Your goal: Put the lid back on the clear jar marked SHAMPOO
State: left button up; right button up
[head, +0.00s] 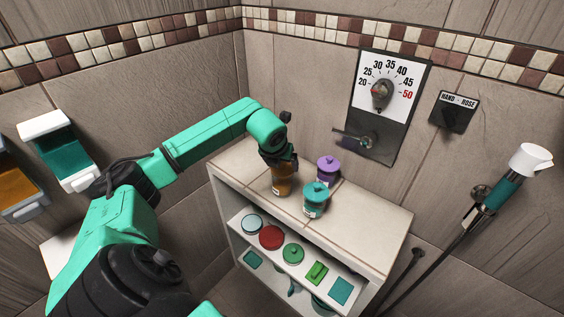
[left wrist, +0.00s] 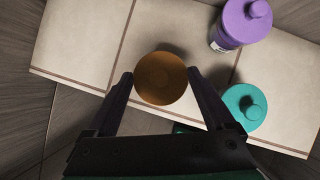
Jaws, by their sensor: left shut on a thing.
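An amber, see-through-looking jar (head: 283,185) with a small pale label stands on the ledge top; its text is too small to read. My left gripper (head: 279,158) points down over it. In the left wrist view the fingers (left wrist: 161,74) are on either side of a round amber lid (left wrist: 160,80), shut on it. Whether the lid touches the jar is hidden. A teal lidded jar (head: 315,203) and a purple lidded jar (head: 328,169) stand close by on the right. I cannot read SHAMPOO on any jar. My right gripper is not in view.
The pale tiled ledge (head: 372,231) is clear to the right. Its open shelf below holds a pale disc (head: 251,224), a red disc (head: 271,237), a green round lid (head: 293,253) and square pieces. A lever (head: 352,137) juts from the wall behind the jars.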

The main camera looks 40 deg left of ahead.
pick_arm(q)
jog(key=shift+f+b, duration=0.2)
jog(key=shift+b, duration=0.3)
dwell(0.9)
dwell(0.4)
jog(key=o, duration=1)
jog(key=shift+r+p, duration=2.4)
jog(key=shift+r, duration=1.2)
grip_shut()
jog(key=shift+f, duration=0.2)
jog(key=shift+f+b, duration=2.25)
jog(key=shift+f, duration=0.05)
